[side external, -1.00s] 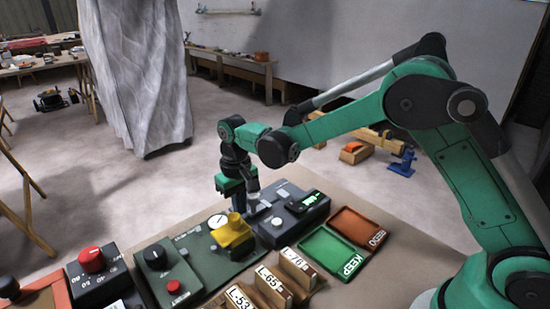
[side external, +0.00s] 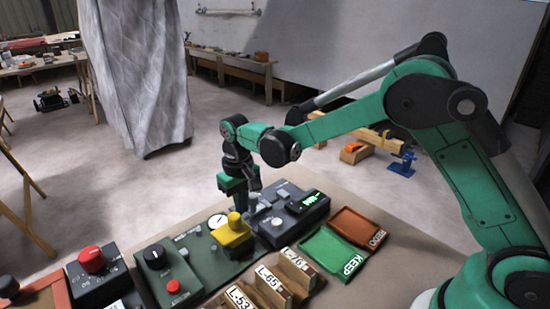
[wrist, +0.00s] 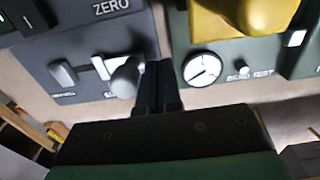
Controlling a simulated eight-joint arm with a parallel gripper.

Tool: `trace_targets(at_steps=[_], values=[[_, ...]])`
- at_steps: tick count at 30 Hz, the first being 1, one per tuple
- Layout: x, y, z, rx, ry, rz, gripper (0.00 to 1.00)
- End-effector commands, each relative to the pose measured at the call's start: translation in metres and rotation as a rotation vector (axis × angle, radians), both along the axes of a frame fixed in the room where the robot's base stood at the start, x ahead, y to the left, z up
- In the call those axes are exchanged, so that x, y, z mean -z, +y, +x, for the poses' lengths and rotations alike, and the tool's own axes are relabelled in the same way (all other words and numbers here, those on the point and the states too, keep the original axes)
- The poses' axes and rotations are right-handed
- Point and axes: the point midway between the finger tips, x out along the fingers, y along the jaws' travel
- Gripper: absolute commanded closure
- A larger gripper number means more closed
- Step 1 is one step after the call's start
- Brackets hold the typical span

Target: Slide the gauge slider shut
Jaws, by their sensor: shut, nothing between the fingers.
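The gauge is a dark grey box (side external: 300,222) with a small lit screen, standing right of the yellow part in the side view. In the wrist view its grey face (wrist: 85,48) carries a light grey rounded slider knob (wrist: 125,76) at the right end of a pale slot, beside a partly hidden label. My gripper (wrist: 160,72) is shut and empty, with its fingertips just right of the knob. I cannot tell whether they touch it. In the side view my gripper (side external: 242,209) points down at the gauge's left edge, between it and the dial panel.
A yellow block (side external: 233,235) and a round dial (side external: 217,221) sit close by on a dark green panel (side external: 198,255). A smaller grey switch (wrist: 62,73) is on the gauge face. Green (side external: 325,262) and orange (side external: 370,224) trays lie right; labelled wooden blocks (side external: 297,269) stand in front.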

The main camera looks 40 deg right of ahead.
Motion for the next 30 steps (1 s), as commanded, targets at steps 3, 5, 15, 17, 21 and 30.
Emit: trace_targets(at_steps=[3,5,15,17,21,30], values=[[0.0,-0.003,0.0,0.001,0.0,0.0,1.0],[0.0,-0.005,0.0,0.001,0.0,0.0,1.0],[0.0,-0.013,0.0,0.001,0.0,0.0,1.0],[0.0,-0.015,0.0,0.001,0.0,0.0,1.0],[0.0,-0.019,0.0,0.002,0.0,0.0,1.0],[0.0,-0.026,0.0,0.001,0.0,-0.001,1.0]])
